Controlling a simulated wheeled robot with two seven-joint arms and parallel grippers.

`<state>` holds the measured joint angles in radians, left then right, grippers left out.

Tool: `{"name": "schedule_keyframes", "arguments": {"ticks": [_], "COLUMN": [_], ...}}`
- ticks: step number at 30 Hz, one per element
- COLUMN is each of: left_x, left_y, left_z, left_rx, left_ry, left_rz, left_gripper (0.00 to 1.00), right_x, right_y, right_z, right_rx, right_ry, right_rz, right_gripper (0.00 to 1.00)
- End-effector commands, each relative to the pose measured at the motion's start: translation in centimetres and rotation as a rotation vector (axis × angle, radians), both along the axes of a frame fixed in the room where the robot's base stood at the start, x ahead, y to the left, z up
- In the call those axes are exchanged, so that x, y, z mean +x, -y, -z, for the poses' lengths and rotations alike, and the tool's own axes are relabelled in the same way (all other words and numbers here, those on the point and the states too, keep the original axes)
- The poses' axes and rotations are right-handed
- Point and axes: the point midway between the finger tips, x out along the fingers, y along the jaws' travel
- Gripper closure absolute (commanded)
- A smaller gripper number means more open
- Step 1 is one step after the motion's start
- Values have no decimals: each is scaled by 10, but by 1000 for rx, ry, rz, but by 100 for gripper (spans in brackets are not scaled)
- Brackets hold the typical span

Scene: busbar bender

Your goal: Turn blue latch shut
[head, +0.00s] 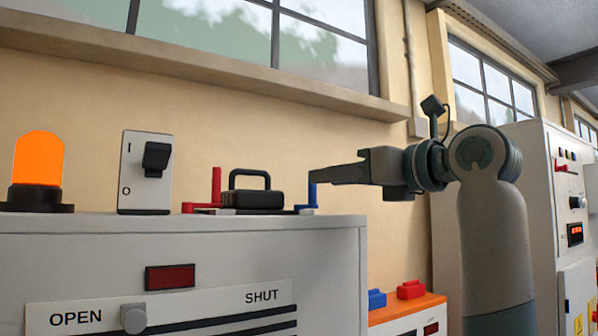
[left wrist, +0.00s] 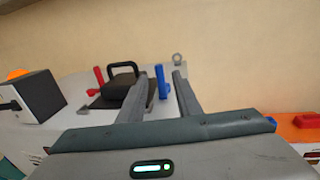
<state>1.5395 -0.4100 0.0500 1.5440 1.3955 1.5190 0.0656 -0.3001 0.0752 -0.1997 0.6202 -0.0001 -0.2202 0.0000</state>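The blue latch (head: 312,196) stands upright at the right end of the cabinet top, beside a black block with a handle (head: 252,198). My left gripper (head: 318,176) reaches in from the right at the latch's height, and a finger crosses in front of the latch's upper part. In the left wrist view the blue latch (left wrist: 161,83) shows between the two spread fingertips (left wrist: 161,76), with small gaps at both sides. No contact is visible. The gripper is open. The right gripper is not in view.
A red latch (head: 216,186) stands left of the black block. A switch box (head: 146,172) and a lit orange beacon (head: 38,160) are farther left. The cabinet (head: 220,245) bears a slider marked OPEN and SHUT, its knob (head: 133,318) near OPEN. An orange-topped box (head: 405,308) stands below right.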

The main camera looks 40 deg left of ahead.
Motion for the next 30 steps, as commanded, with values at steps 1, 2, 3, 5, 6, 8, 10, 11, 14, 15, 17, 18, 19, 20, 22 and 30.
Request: {"name": "schedule_keyframes", "arguments": {"ticks": [1, 2, 3, 5, 6, 8, 10, 11, 14, 15, 17, 18, 19, 20, 22, 30], "left_x": [3, 4, 5, 8, 9, 12, 14, 15, 18, 20, 21, 21, 22, 22, 22, 23], "left_y": [-10, -15, -22, -33, -40, -51, -62, -66, -78, -81, -86, -89, -90, -91, -93, -93], "left_z": [-3, -3, -4, -4, -3, -4, -3, -3, -3, -2, -1, -1, -1, -1, 0, 1], "left_rx": [-2, -3, -2, -1, -1, -1, 0, 0, 0, 0, 0, 0, 0, 0, 0, 0], "left_ry": [-3, -2, -1, -2, -2, -2, -2, -2, -2, -1, -1, -1, -1, -1, -1, -1], "left_rz": [-1, -2, -2, -2, -3, -4, -4, -3, -3, -2, -2, -2, -2, -2, -1, -1], "left_gripper": [69, 69, 69, 69, 69, 69, 69, 69, 69, 69, 69, 69, 69, 69, 69, 69], "right_x": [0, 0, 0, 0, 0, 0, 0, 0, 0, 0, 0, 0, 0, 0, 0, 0], "right_y": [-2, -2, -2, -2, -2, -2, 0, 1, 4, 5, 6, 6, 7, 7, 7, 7], "right_z": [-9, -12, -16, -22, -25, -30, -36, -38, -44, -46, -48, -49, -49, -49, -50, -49], "right_rx": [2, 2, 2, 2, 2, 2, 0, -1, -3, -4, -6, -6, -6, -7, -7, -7], "right_ry": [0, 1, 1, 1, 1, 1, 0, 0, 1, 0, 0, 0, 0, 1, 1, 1], "right_rz": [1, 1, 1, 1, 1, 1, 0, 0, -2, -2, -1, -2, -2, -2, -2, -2], "right_gripper": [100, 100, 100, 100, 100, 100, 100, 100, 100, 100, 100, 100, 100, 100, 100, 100]}}
